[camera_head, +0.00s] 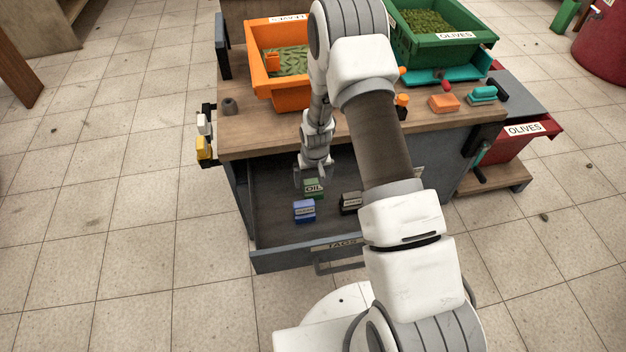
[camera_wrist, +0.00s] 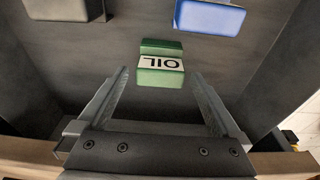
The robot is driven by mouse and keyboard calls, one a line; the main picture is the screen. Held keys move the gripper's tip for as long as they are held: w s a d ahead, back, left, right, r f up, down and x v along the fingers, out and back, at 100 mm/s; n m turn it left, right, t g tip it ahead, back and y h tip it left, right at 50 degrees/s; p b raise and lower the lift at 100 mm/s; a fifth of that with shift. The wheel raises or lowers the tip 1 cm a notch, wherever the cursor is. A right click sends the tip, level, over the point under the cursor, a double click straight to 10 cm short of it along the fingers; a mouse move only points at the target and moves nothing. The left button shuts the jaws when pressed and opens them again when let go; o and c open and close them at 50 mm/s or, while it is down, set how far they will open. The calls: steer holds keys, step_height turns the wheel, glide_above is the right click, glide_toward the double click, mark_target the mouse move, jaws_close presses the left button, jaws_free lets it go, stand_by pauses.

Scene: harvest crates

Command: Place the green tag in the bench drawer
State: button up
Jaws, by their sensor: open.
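The green tag (camera_head: 313,186), with a white OIL label, is in the open bench drawer (camera_head: 290,258). In the wrist view the green tag (camera_wrist: 161,66) lies just beyond and between my fingertips. My gripper (camera_wrist: 160,75) is open, its fingers apart; I see no contact with the tag. In the head view my gripper (camera_head: 312,178) is low over the drawer, right by the tag, with its fingers hard to make out. A blue tag (camera_head: 304,210) and a dark tag (camera_head: 350,203) also lie in the drawer.
The wooden bench top (camera_head: 245,140) overhangs the drawer's back. A red crate (camera_head: 520,140) sits to the right. The drawer floor has free room around the tags.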

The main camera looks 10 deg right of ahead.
step_height(320, 180, up, 11)
steer(key=s+p, duration=0.2)
steer(key=p, duration=0.1)
step_height(320, 180, up, 13)
glide_above(314, 190)
steer(key=s, duration=0.2)
steer(key=s+d+r+t, duration=0.15)
steer(key=s+r, duration=0.35)
steer(key=r, duration=0.6)
steer(key=s+r+t, duration=0.1)
steer(key=s+r, duration=0.4)
steer(key=s, duration=0.4)
steer(key=s+r+t, duration=0.1)
steer(key=s+r, duration=0.5)
steer(key=s, duration=0.3)
steer(key=shift+s+d, duration=0.15)
steer(key=shift+s, duration=0.2)
steer(key=shift+r, duration=0.2)
step_height(314, 190, up, 17)
steer(key=p, duration=1.7)
